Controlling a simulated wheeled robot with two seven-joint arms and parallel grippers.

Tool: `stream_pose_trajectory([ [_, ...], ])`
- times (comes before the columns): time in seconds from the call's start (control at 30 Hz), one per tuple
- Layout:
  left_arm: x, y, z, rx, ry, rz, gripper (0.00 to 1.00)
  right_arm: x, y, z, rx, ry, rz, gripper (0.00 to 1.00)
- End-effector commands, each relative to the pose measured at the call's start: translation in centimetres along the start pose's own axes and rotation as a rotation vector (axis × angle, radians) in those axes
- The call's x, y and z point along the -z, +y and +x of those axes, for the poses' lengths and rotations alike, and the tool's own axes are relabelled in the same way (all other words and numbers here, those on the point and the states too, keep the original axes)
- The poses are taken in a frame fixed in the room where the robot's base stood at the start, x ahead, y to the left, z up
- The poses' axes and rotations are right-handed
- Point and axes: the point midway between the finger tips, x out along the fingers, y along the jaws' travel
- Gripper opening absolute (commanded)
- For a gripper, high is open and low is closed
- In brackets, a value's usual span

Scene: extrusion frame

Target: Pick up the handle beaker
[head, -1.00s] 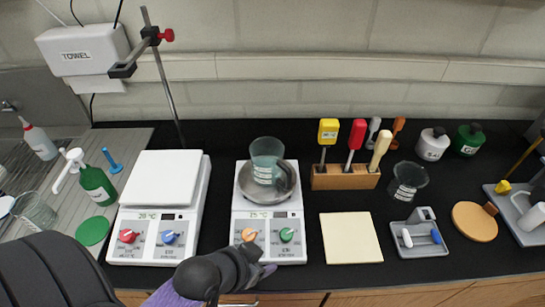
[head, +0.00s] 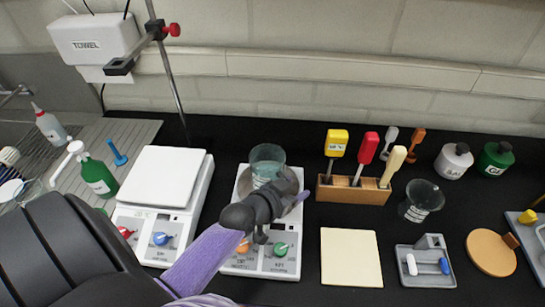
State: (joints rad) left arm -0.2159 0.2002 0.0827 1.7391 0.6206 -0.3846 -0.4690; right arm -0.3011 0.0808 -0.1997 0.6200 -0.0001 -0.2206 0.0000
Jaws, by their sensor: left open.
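A clear, greenish beaker (head: 267,160) with white markings stands upright on the round metal plate of the middle stirrer (head: 241,262). Its handle side is mostly hidden behind my gripper. My left gripper (head: 284,190) is open, in front of the beaker's lower right side; I cannot tell whether it touches the beaker. My purple left forearm comes in from the lower left and covers part of the stirrer's front. A second, darker beaker (head: 420,200) with white markings stands on the bench to the right. My right gripper is not in view.
A wooden rack (head: 352,190) with colored-handled tools stands close on the right. A cream pad (head: 350,257) and a grey tray (head: 427,268) lie farther right.

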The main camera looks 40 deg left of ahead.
Motion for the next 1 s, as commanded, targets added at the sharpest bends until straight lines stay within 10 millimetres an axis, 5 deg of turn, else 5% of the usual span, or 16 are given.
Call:
stream_pose_trajectory([
  [0.2,0.02,0.01,0.1,0.0,-0.001,0.001,0.59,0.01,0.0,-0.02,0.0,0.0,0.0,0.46],
  [0.5,0.01,0.0,0.07,0.0,-0.001,0.0,0.0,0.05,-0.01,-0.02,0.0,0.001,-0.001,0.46],
  [1.0,0.22,-0.01,-0.01,0.0,0.001,0.001,0.0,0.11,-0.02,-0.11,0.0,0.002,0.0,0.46],
])
